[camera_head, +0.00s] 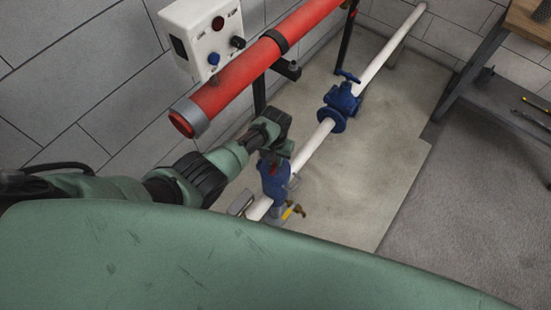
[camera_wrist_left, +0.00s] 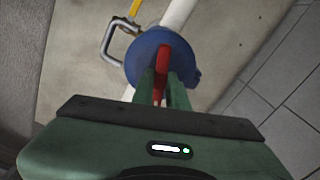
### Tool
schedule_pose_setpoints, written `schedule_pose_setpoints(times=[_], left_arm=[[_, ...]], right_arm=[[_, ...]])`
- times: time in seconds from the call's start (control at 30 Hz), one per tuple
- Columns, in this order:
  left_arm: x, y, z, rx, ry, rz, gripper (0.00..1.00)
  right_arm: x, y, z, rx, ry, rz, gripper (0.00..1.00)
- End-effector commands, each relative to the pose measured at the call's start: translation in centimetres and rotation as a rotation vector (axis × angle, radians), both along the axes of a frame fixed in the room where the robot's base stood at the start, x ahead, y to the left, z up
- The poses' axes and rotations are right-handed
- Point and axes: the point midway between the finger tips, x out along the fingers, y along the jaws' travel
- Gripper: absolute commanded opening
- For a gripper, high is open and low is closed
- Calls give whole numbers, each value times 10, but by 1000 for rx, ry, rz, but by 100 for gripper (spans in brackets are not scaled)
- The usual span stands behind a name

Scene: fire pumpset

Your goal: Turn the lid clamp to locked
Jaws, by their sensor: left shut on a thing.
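A blue strainer-like body (camera_head: 275,182) stands on the white pipe near the middle of the head view. The left wrist view shows its round blue lid (camera_wrist_left: 143,52) from above. A red bar, apparently the lid clamp (camera_wrist_left: 164,58), lies across the lid. My left gripper (camera_wrist_left: 161,82) is over the lid, with its fingers on either side of the red bar and shut on it. In the head view, my left gripper (camera_head: 272,157) hides most of the bar and lid top. A bent metal loop (camera_wrist_left: 108,42) sticks out beside the lid. My right gripper is not in view.
The white pipe (camera_head: 310,146) runs to a blue valve (camera_head: 341,104) farther back. A yellow-handled valve (camera_head: 291,212) is close below the strainer. A red pipe (camera_head: 262,72) and a white control box (camera_head: 205,38) are above left. A workbench (camera_head: 500,62) is at right. The floor right of the pipe is clear.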

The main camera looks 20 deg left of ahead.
Motion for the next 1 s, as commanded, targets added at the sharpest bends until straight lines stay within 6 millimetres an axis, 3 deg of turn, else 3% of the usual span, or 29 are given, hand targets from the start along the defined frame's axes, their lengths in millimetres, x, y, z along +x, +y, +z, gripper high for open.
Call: schedule_pose_setpoints(times=[0.4, 1.0], left_arm=[[-1, -2, 0, -3, 3, -275, 0], [-1, -2, 0, -3, 3, -356, 0]], right_arm=[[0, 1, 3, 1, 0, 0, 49], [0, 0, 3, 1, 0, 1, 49]])
